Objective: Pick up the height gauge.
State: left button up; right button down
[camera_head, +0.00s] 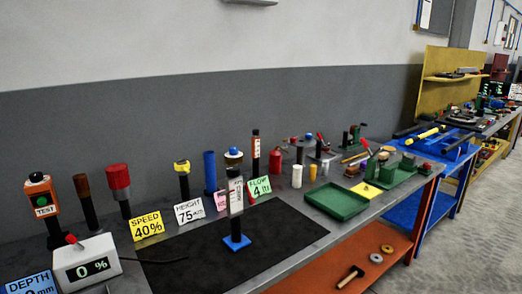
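What looks like the height gauge (236,222) stands upright on a black mat (190,262) on the grey bench. It has a square blue base, a dark column and a pale marked plate near its top. Nothing touches it from the front. Neither of my grippers shows in the head view.
Behind it stand a HEIGHT sign (189,212), a yellow SPEED sign (148,226) and several upright tools. A white display box (90,264) reading 0 % sits at left. A green tray (334,201) lies to the right. The mat around the gauge is mostly clear.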

aim_at(237, 240)
jog(key=i+l+u, duration=0.2)
jog(key=i+l, duration=0.15)
jog(key=i+l+u, duration=0.25)
jog(key=l, duration=0.25)
jog(key=i+l+u, duration=0.2)
jog(key=i+l, duration=0.15)
jog(key=l, duration=0.15)
